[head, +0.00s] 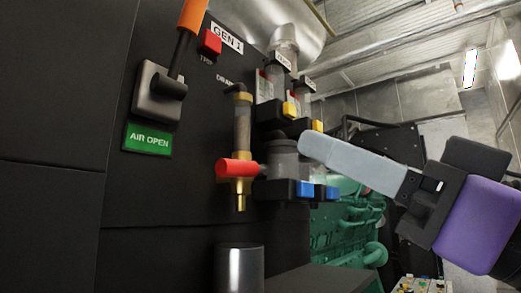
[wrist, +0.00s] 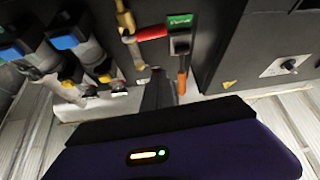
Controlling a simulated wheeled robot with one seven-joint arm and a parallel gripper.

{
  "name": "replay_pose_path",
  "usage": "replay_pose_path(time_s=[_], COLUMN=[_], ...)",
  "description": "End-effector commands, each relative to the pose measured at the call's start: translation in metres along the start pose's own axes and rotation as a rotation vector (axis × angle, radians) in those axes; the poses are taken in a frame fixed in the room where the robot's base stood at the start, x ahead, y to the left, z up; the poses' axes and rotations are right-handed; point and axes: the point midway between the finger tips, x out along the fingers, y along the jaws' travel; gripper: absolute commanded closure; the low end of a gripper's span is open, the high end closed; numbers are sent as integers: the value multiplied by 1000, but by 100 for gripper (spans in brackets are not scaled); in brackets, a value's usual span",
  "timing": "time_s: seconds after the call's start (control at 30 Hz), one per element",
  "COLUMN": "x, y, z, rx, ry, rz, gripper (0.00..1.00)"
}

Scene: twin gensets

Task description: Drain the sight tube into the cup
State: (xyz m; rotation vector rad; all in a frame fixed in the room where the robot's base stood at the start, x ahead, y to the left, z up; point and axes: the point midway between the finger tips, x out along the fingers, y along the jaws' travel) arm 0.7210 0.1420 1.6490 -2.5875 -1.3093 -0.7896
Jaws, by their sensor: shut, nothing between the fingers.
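The sight tube (head: 242,125) stands upright on the black panel, with brass ends and a brass spout (head: 240,195) pointing down. Its red valve handle (head: 237,168) lies roughly level across the lower end. A shiny metal cup (head: 239,268) stands below the spout, apart from it; its inside is hidden. My gripper (head: 306,141) is shut and empty, its pale fingers pointing left, to the right of the tube and handle. In the wrist view, turned about upside down, my gripper (wrist: 159,78) shows near the tube (wrist: 137,52) and red handle (wrist: 152,33).
Filter bowls with yellow and blue parts (head: 284,158) hang just right of the tube. An orange-handled lever (head: 193,16) with a green AIR OPEN sign (head: 148,139) is on the panel at left. A green engine (head: 345,230) stands behind.

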Motion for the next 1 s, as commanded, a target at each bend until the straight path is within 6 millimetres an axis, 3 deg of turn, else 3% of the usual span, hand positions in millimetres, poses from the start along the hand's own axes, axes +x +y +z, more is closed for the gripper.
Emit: replay_pose_path(time_s=[0.17,0.63,0.8,1.0], x=[14,105,94,88], y=[0,1,2,2], z=[0,-2,22,36], rx=[18,16,16,14], ry=[-8,-7,-8,-7], rz=[1,2,6,5], gripper=[100,100,100,100])
